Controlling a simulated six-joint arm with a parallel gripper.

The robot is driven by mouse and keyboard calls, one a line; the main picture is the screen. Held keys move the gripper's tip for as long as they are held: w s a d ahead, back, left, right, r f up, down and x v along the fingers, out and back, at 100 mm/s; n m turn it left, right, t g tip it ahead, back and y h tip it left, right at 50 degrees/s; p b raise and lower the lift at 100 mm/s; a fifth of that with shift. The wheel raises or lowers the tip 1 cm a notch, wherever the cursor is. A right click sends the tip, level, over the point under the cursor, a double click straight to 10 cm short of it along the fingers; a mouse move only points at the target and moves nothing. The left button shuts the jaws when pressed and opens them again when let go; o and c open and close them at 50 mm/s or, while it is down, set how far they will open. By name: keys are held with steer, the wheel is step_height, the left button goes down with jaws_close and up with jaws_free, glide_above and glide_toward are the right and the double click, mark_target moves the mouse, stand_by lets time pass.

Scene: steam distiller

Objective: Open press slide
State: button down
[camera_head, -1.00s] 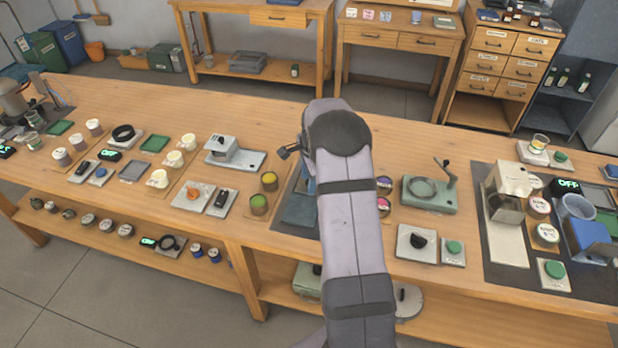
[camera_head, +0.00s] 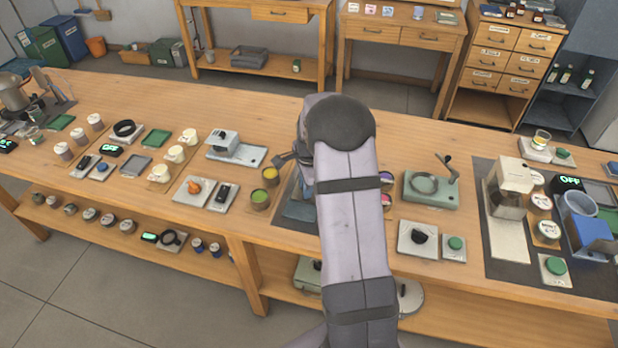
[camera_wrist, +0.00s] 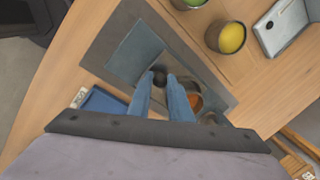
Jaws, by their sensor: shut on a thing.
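In the wrist view my gripper (camera_wrist: 160,82) has its two blue fingers close together on a small dark knob (camera_wrist: 160,74). The knob is at the edge of a flat blue-grey plate (camera_wrist: 134,52), which I take to be the press slide. The plate lies over a dark mat (camera_wrist: 110,32). In the head view my arm hides the gripper and the knob. Part of the blue-grey plate (camera_head: 298,212) shows left of the arm. How far the slide is open cannot be told.
In the wrist view an orange-brown round thing (camera_wrist: 195,102) is beside the right finger, and a blue tray (camera_wrist: 102,101) is on the left. A yellow-topped cup (camera_wrist: 229,38) stands beyond the mat. In the head view a green device (camera_head: 430,188) stands right of my arm.

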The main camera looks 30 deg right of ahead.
steer(key=s+a, duration=0.5)
steer(key=shift+s+a, duration=0.2)
steer(key=shift+a, duration=0.05)
steer(key=c, duration=1.6)
jaws_free()
steer(key=shift+s+a+r+b, duration=0.15)
steer(key=shift+s+r, duration=0.1)
steer(key=shift+r, duration=0.95)
steer(key=shift+s+d+r+b, duration=0.1)
steer(key=shift+s+r+b, duration=0.1)
steer(key=shift+r, duration=1)
steer(key=shift+s+a+r+b, duration=0.15)
steer(key=shift+s+r, duration=0.1)
steer(key=shift+r, duration=0.95)
steer(key=shift+d, duration=0.1)
